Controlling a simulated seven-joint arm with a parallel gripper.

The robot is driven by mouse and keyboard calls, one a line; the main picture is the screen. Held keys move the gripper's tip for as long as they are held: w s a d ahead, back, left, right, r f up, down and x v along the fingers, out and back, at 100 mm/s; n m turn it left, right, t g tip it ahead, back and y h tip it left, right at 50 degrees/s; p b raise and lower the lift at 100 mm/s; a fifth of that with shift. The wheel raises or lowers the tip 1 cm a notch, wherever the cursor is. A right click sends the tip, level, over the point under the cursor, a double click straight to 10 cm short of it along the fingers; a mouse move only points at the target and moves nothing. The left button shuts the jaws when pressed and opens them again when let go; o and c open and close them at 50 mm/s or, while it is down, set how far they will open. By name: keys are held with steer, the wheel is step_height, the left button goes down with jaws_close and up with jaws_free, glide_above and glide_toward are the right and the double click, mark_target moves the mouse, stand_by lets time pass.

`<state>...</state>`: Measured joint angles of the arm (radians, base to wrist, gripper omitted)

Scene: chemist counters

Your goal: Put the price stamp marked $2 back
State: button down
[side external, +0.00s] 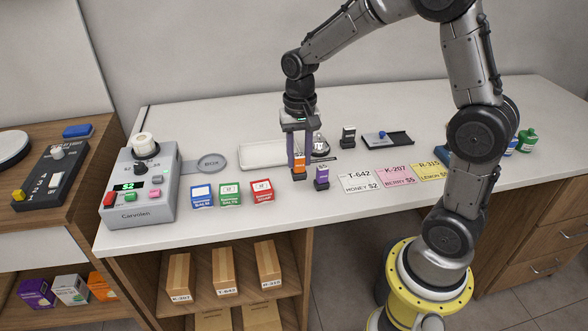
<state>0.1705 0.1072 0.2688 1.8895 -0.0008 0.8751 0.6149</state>
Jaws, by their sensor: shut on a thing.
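My gripper (299,160) points down over the counter, left of the middle, and is shut on an orange price stamp (299,167) with a dark base. The stamp is upright at or just above the counter; I cannot tell if it touches. Its marking is hidden or too small to read. A purple stamp (321,180) with a dark base stands just to the right of my gripper. A third small, dark stamp-like block (348,134) stands further back to the right.
A black tray with a blue-knobbed item (381,136), a white tray (262,154) and a bell (320,146) lie behind. Paper labels (359,181) lie to the right. Small boxes (230,195) and a grey machine (140,195) stand left. Bottles (527,140) stand far right.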

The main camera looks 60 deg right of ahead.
mark_target(294, 170)
steer(key=shift+w+f, duration=0.45)
steer(key=shift+f, duration=0.1)
steer(key=shift+w+d+f, duration=0.1)
steer(key=shift+w+f, duration=0.1)
steer(key=shift+f, duration=0.75)
steer(key=shift+w+f, duration=0.15)
steer(key=shift+f, duration=0.8)
steer(key=shift+f, duration=0.2)
steer(key=c, duration=0.6)
jaws_free()
steer(key=shift+o, duration=0.2)
steer(key=shift+r, duration=0.1)
